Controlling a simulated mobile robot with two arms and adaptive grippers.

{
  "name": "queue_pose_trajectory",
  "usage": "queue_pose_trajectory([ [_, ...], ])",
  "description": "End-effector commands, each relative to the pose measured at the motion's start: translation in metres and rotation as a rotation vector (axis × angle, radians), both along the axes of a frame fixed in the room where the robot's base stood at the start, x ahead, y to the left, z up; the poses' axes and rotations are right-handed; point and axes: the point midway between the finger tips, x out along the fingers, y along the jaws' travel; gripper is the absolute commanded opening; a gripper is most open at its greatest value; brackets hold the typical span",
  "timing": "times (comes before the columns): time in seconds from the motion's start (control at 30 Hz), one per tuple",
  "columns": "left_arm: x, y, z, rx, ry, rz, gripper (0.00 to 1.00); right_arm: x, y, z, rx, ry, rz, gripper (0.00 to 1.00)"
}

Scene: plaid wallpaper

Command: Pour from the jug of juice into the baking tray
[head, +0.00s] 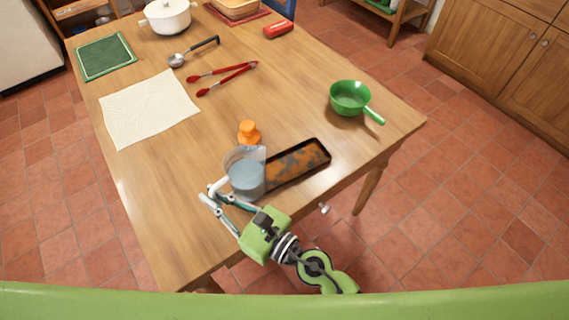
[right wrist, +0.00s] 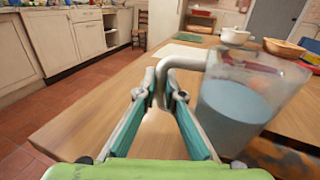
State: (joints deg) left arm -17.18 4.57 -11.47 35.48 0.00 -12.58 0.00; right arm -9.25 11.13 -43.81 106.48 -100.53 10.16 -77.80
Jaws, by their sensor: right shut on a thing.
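The jug (head: 246,172) is clear, with a white handle and pale blue liquid inside. It stands about upright near the table's front edge; I cannot tell whether it touches the table. My right gripper (head: 219,194) is shut on its handle, and the right wrist view shows the fingers (right wrist: 162,92) on either side of the handle, with the jug body (right wrist: 240,105) to their right. The baking tray (head: 299,161), dark with rusty orange patches inside, lies just right of the jug, which hides its left end. My left gripper is not in view.
An orange object (head: 249,132) stands just behind the jug. A green pan (head: 350,98) sits to the right. Red tongs (head: 226,77), a ladle (head: 192,53) and a white cloth (head: 148,107) lie farther back. The table's front left is clear.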

Motion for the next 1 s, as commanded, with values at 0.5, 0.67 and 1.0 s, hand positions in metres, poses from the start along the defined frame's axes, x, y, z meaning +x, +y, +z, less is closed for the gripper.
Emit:
queue_pose_trajectory([
  [0.5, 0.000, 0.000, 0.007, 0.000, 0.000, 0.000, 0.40, 0.012, -0.012, 0.031, 0.167, 0.154, -0.001, 0.00],
  [0.67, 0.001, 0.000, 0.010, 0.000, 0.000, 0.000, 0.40, 0.018, -0.019, 0.042, 0.243, 0.227, 0.001, 0.00],
  [1.0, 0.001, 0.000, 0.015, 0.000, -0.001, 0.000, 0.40, 0.036, -0.037, 0.060, 0.394, 0.372, 0.001, 0.00],
])
